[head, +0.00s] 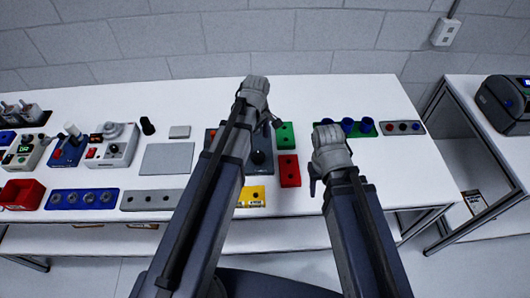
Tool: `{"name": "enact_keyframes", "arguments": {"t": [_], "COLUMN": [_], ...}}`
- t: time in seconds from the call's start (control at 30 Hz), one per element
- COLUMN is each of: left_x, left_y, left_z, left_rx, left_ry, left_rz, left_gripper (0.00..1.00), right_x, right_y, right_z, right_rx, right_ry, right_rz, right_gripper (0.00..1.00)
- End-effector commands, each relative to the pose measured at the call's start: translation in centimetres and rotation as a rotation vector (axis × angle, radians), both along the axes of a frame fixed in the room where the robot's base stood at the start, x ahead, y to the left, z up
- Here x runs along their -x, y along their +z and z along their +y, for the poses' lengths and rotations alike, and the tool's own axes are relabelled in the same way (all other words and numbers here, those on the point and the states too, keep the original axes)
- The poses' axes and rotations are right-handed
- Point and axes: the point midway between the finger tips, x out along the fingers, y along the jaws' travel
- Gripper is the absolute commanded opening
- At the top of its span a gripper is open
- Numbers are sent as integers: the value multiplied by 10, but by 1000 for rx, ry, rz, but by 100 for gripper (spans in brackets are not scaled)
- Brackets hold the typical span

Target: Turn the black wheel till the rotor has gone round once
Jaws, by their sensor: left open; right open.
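A dark grey device (263,172) sits on the white table near the middle, partly hidden behind my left arm. A round black knob, which looks like the black wheel (258,157), is on its top face. I cannot make out the rotor. My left gripper (272,122) is open and empty, just beyond the wheel and apart from it, near the device's far side. My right gripper (313,187) is open and empty to the right of the device, near the red block.
A green block (285,135) and a red block (289,171) flank the device's right side; a yellow block (250,197) lies in front. A green rack with blue cups (366,126) stands behind my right gripper. A grey plate (167,159) and several instruments fill the left.

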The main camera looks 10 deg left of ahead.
Motion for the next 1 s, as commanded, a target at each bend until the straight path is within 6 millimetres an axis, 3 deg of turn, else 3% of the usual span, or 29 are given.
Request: {"name": "enact_keyframes", "arguments": {"t": [0.37,0.8,1.0], "left_x": [0,0,0], "left_y": [-13,-66,-79], "left_z": [0,0,0], "left_rx": [0,0,0], "left_ry": [1,0,0], "left_rz": [0,0,0], "left_gripper": [94,94,94], "right_x": [0,0,0], "right_y": [-13,-66,-79], "right_z": [0,0,0], "right_rx": [0,0,0], "right_ry": [0,-2,-2], "right_rz": [0,0,0], "right_gripper": [50,50,50]}}
